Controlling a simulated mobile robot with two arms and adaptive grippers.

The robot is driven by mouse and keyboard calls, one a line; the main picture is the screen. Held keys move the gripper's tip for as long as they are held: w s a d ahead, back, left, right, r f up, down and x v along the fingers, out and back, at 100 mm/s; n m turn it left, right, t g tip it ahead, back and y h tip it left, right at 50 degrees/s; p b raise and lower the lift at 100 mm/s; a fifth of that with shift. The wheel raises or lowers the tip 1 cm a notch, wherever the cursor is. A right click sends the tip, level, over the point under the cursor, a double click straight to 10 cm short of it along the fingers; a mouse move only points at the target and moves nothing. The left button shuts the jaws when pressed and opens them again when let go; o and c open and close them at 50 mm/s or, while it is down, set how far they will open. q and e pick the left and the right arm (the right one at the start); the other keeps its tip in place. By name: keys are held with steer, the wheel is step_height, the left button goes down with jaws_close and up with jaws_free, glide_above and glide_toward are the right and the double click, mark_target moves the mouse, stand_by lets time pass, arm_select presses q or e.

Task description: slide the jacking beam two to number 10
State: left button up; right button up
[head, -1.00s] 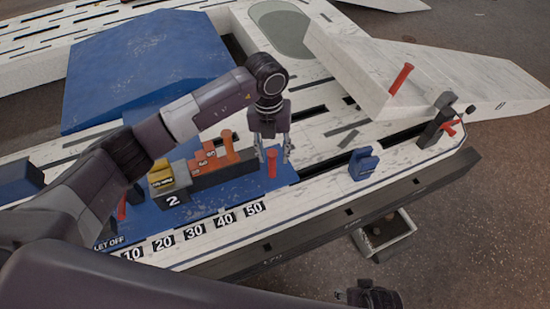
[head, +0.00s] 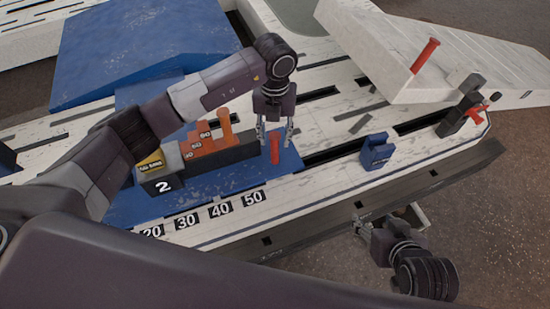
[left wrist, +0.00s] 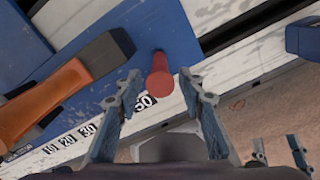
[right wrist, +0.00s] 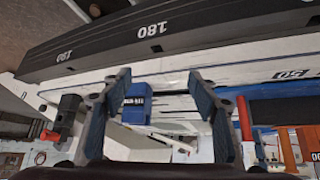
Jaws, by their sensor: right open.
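Jacking beam two, a dark block marked 2 (head: 230,154), sits on a blue plate (head: 125,212) on the white bench. A red upright handle (head: 275,150) stands on the plate near the beam's right end, by the 50 label (head: 254,198). My left gripper (head: 274,140) is open at the handle; the left wrist view shows the red handle (left wrist: 161,76) between its spread fingers, contact unclear. The 10 label (left wrist: 50,149) shows in the left wrist view. My right gripper (head: 363,228) is open and empty beyond the bench's front edge.
Orange stepped blocks (head: 205,142) and a yellow block (head: 150,163) stand along the beam. A blue block (head: 376,152) sits right of the plate. A white sloped piece with a red peg (head: 425,55) is at the back right. A dark rail (head: 290,235) runs along the front edge.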

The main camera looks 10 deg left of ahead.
mark_target(275, 155)
arm_select(q)
steer(key=shift+f+b, duration=0.3)
steer(key=shift+f, duration=0.35)
step_height(275, 155, down, 7)
steer(key=shift+r+b, duration=0.1)
steer(key=shift+b, duration=0.8)
steer(key=shift+f, duration=0.35)
arm_select(e)
steer(key=w+a+r+t+y, duration=0.1)
steer(key=w+a+r+t, duration=0.2)
steer(key=w+r+t, duration=0.3)
steer(key=shift+w+r+y, duration=0.4)
steer(key=shift+w+r, duration=0.4)
steer(key=shift+r, duration=2.05)
steer(key=shift+a, duration=0.1)
arm_select(q)
jaws_close()
